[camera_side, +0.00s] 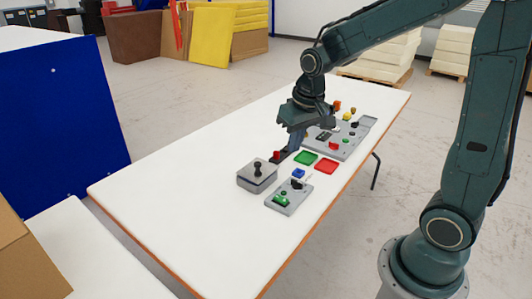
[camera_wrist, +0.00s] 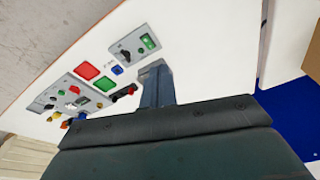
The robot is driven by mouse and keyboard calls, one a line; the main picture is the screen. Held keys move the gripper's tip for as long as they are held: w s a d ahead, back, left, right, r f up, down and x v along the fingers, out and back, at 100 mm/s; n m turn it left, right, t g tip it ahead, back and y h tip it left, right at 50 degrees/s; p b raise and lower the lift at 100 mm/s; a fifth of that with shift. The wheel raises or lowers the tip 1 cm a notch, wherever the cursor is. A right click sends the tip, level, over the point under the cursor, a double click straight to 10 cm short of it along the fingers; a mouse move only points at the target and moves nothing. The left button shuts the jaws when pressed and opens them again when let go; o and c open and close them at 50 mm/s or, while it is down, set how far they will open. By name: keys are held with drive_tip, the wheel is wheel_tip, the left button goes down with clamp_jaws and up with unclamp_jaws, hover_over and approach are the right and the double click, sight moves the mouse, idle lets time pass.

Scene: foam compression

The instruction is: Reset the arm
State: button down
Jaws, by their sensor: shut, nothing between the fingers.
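My gripper (camera_side: 287,152) shows in the side view over the middle of the white table, pointing down with its fingers together. It is just behind the grey joystick box (camera_side: 257,175) and near a red knob (camera_side: 277,155). I cannot tell whether the fingertips touch anything there. In the wrist view my gripper (camera_wrist: 153,66) reaches up from the dark gripper body, with nothing seen between its fingers. The gripper body hides much of the lower part of that view.
A white table (camera_side: 185,185) carries a large control panel (camera_side: 345,138), a green square (camera_side: 305,158), a red square (camera_side: 326,166), a blue button (camera_side: 298,173) and a small panel (camera_side: 289,195). A blue block (camera_side: 65,110) stands left. The table's left part is clear.

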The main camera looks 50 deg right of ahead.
drive_tip(key=s+a+r+n+t, duration=0.1)
drive_tip(key=s+a+r, duration=0.2)
drive_tip(key=s, duration=0.5)
drive_tip(key=s+a+r+n+t, duration=0.2)
drive_tip(key=s+r, duration=0.3)
drive_tip(key=s, duration=0.4)
drive_tip(key=shift+a+r, duration=0.25)
drive_tip(key=shift+a, duration=0.25)
drive_tip(key=shift+w, duration=0.1)
drive_tip(key=w+d+f+m+g, duration=0.1)
drive_tip(key=w+d+f+m, duration=0.1)
drive_tip(key=w+m, duration=0.35)
drive_tip(key=w+d+f+m+g, duration=0.1)
drive_tip(key=w+d+m+g, duration=0.15)
drive_tip(key=w, duration=0.65)
drive_tip(key=w+d+f+m+g, duration=0.1)
drive_tip(key=w+d+f+m, duration=0.3)
drive_tip(key=f, duration=0.3)
drive_tip(key=w+d+f+m, duration=0.3)
drive_tip(key=w+f+m, duration=0.2)
drive_tip(key=w+f, duration=0.2)
drive_tip(key=shift+d+f+m+g, duration=0.3)
drive_tip(key=shift+d+f+g, duration=0.1)
drive_tip(key=shift+f, duration=0.4)
